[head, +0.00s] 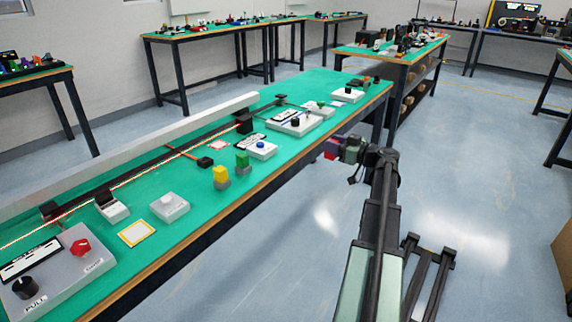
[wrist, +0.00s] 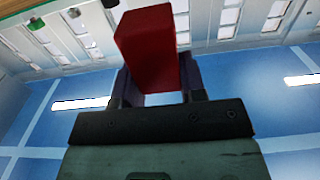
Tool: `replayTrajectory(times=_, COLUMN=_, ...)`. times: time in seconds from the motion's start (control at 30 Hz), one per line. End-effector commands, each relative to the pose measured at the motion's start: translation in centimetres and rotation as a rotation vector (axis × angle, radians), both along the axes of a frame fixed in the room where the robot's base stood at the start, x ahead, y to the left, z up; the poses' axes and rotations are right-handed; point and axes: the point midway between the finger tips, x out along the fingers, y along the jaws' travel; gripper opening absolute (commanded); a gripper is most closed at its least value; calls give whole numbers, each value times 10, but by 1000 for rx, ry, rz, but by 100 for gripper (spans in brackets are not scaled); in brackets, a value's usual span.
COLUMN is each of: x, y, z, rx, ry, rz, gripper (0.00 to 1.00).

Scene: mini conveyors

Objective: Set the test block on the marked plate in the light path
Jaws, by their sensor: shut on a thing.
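My gripper (head: 334,147) is off the front edge of the green bench in the head view, over the floor. It is shut on a red block (wrist: 147,50), which stands out between the fingers in the wrist view. In the head view the block is small and partly hidden by the fingers. A thin red light line (head: 130,179) runs along the back of the bench. A small plate with a red border (head: 217,145) lies on the bench in front of this line, apart from the gripper. A yellow-bordered plate (head: 136,233) lies nearer the front left.
A grey control box with a red knob (head: 62,262) fills the near left. A white button box (head: 169,207) and a blue-button box (head: 261,149) stand between.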

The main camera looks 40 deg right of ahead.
Motion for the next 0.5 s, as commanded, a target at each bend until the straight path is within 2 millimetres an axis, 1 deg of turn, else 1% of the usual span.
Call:
replayTrajectory(times=0.23, x=0, y=0, z=2, rx=0, ry=0, rz=0, gripper=13)
replayTrajectory(times=0.3, x=4, y=1, z=2, rx=0, ry=0, rz=1, gripper=13)
replayTrajectory(times=0.37, x=12, y=3, z=2, rx=0, ry=0, rz=2, gripper=13)
replayTrajectory(times=0.47, x=40, y=10, z=2, rx=0, ry=0, rz=4, gripper=13)
replayTrajectory(times=0.5, x=54, y=14, z=2, rx=0, ry=0, rz=5, gripper=13)
